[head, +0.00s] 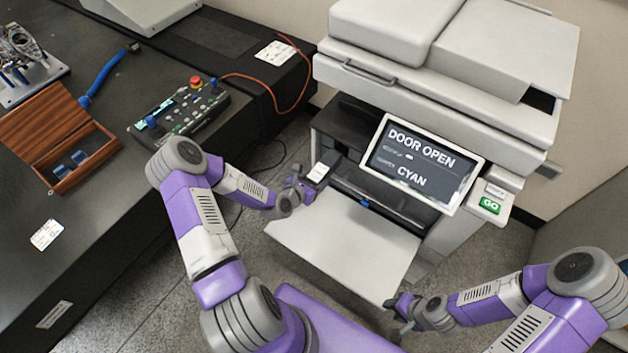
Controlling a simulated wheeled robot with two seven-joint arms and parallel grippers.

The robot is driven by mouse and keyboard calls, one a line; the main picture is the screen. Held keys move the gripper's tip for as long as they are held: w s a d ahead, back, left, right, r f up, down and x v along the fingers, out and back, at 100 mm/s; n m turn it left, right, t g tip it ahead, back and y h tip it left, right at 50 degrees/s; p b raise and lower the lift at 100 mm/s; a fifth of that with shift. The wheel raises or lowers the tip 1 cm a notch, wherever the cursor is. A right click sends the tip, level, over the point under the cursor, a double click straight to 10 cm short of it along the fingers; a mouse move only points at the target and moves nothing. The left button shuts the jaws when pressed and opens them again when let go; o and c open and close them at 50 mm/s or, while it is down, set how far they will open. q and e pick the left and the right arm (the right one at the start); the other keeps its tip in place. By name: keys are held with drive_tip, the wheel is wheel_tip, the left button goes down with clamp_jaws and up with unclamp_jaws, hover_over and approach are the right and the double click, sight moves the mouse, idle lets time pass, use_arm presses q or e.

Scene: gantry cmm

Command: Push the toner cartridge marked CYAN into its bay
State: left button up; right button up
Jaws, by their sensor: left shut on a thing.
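My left gripper (303,187) is shut on a dark cartridge with a white label (318,172), at the left side of the printer's open front. The label is too small to read, and most of the cartridge is hidden by the gripper. The printer (440,80) has its front door (345,245) folded down flat below the opening. Its screen (422,164) reads DOOR OPEN and CYAN. The bays are in shadow and partly hidden behind the screen. My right gripper (402,310) is by the door's front right corner, apart from the cartridge; its jaw gap is unclear.
A green GO button (490,205) is right of the screen. On the left, a dark bench (100,230) carries a control box with a red button (180,110), an open wooden case (60,140) and an orange cable (290,80). The top of the lowered door is clear.

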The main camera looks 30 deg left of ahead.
sight(335, 155)
use_arm(q)
drive_tip(key=shift+w, duration=0.3)
drive_tip(key=shift+w+d+r+b, duration=0.15)
drive_tip(key=shift+w+b, duration=0.4)
drive_tip(key=shift+w, duration=1.95)
drive_tip(key=shift+w+d, duration=0.1)
drive_tip(key=shift+w, duration=0.25)
drive_tip(key=shift+w+b, duration=0.3)
drive_tip(key=shift+w, duration=0.1)
drive_tip(key=shift+w+d, duration=0.1)
drive_tip(key=shift+w, duration=0.6)
drive_tip(key=shift+w+b, duration=0.5)
drive_tip(key=shift+w, duration=0.2)
drive_tip(key=shift+w, duration=0.25)
drive_tip(key=shift+w+d+b, duration=0.15)
drive_tip(key=shift+w+b, duration=0.4)
drive_tip(key=shift+w, duration=0.6)
